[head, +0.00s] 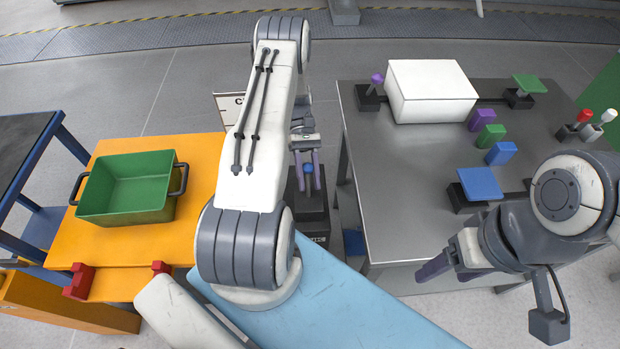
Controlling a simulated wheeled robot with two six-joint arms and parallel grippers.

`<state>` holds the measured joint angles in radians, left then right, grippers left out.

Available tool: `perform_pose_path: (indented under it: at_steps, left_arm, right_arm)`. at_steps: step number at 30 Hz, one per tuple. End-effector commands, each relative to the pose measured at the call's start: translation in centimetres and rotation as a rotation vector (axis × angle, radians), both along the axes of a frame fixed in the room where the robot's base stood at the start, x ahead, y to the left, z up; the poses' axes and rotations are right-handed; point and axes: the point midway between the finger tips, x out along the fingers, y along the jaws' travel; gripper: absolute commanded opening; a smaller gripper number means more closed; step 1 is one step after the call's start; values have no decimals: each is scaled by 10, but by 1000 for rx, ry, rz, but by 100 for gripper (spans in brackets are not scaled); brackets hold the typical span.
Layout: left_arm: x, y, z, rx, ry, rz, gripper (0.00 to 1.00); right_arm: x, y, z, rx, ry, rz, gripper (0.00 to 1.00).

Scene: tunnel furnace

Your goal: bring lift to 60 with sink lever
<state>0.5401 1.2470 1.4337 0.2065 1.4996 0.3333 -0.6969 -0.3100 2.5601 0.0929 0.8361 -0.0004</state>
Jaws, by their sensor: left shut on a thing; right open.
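My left gripper (307,178) is shut on a lever with a blue knob (308,169). The lever stands on a dark box (312,212) between the orange platform and the grey table. No label in view names it as the sink lever. The orange platform (115,252), perhaps the lift, stands at the left. No readable height number shows. My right gripper (445,268) is open and empty near the front edge of the grey table.
A green bin (128,185) with dark handles sits on the orange platform, with red blocks (79,281) at its front. The grey table (400,185) holds a white box (430,92), a purple-knobbed lever (376,79), a blue pad (480,184) and several coloured blocks. A sign (230,107) is mostly hidden behind my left arm.

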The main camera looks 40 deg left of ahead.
Motion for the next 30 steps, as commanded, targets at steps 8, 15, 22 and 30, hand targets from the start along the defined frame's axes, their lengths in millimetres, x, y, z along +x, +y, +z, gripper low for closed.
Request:
perform_pose_path:
  at_steps: [8,15,22,30]
  left_arm:
    - [1,2,-1,7,-8,1,46]
    - [1,2,-1,4,-6,2,68]
    - [5,6,1,4,-7,4,68]
    - [34,35,23,7,-9,4,68]
  right_arm:
    - [0,0,0,0,0,0,68]
    - [0,0,0,0,0,0,68]
    - [0,0,-1,0,0,0,68]
    - [0,0,-10,0,0,0,68]
